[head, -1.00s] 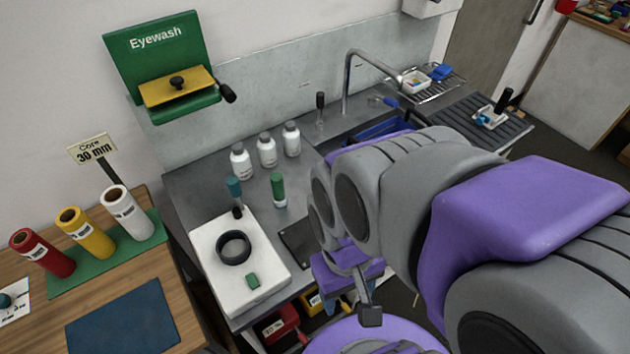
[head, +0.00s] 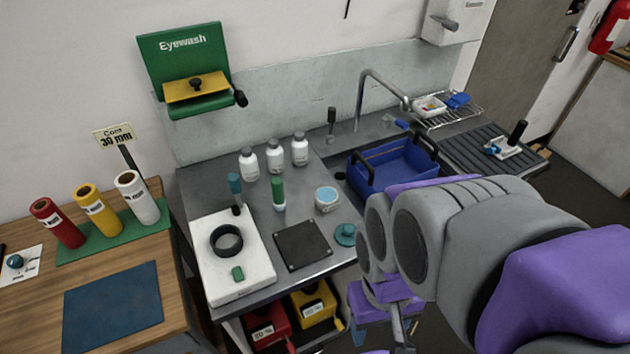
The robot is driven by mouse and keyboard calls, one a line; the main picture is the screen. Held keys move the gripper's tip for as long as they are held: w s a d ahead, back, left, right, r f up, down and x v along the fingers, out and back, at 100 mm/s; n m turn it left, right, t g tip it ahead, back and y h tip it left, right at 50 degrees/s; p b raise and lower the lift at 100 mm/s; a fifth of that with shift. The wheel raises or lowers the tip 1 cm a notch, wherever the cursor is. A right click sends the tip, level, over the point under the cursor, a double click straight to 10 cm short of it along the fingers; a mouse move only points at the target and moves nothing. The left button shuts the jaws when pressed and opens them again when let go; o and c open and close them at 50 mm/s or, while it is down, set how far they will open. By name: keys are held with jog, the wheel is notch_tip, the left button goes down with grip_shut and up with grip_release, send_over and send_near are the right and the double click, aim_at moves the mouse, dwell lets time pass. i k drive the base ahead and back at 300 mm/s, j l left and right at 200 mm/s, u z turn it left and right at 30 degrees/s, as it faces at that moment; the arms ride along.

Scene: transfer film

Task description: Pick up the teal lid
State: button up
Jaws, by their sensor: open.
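A round teal lid (head: 345,235) with a small knob on top lies on the grey metal counter (head: 262,237), right of a dark square plate (head: 302,246) and close to the counter's front edge. An open round tub (head: 327,199) with pale blue contents stands just behind it. My gripper (head: 385,328) is open, low in the picture, in front of the counter edge and to the right of the lid. It is apart from the lid. My purple and grey arm covers part of the counter to the right, and the fingers are only partly visible.
A blue basin (head: 393,168) sits in the sink, with a tap (head: 378,82) behind. White bottles (head: 275,157) and a green-capped tube (head: 278,193) stand left of the tub. A white board (head: 214,277) holds a black ring. Red and yellow bins (head: 313,305) are below the counter.

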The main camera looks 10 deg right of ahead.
aim_at(344, 234)
jog(key=k+j+z, duration=0.15)
jog(key=j+z, duration=0.2)
jog(key=k+j+z, duration=0.15)
jog(key=j+z, duration=0.2)
jog(key=j, duration=0.1)
